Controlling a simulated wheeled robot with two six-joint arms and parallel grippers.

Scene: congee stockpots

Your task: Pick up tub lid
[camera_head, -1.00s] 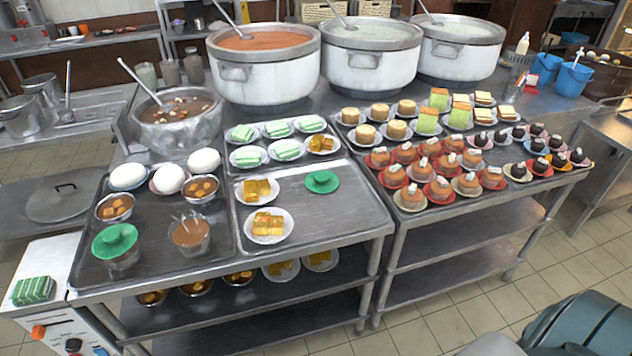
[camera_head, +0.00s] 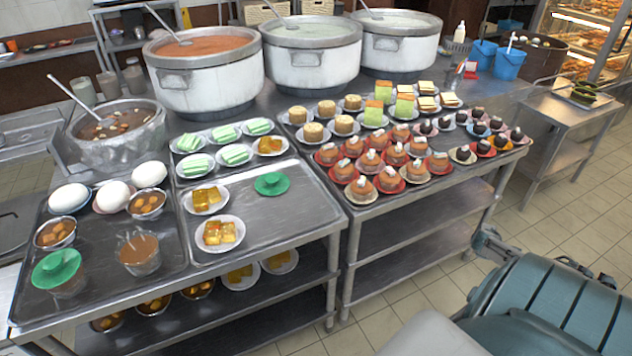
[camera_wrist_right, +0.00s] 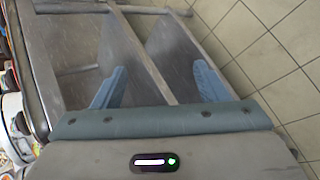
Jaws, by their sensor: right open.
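One green tub lid (camera_head: 272,183) lies flat, knob up, on the right part of the metal tray, apart from the plates. A second green lid (camera_head: 57,268) sits on a small clear tub (camera_head: 70,287) at the tray's front left. An uncovered clear tub of brown food (camera_head: 139,253) stands to its right. My right gripper (camera_wrist_right: 157,88) is open and empty in the right wrist view, its blue fingers wide apart, facing the table's side, lower shelves and floor. No lid shows there. My right arm is at the lower right of the head view. My left gripper is not in view.
Plates of yellow cakes (camera_head: 220,233) and green-white slices (camera_head: 235,155) lie near the loose lid. Cupcakes and pastries (camera_head: 372,165) crowd the right table. Large stockpots (camera_head: 204,75) stand behind. The tray is bare around and in front of the loose lid.

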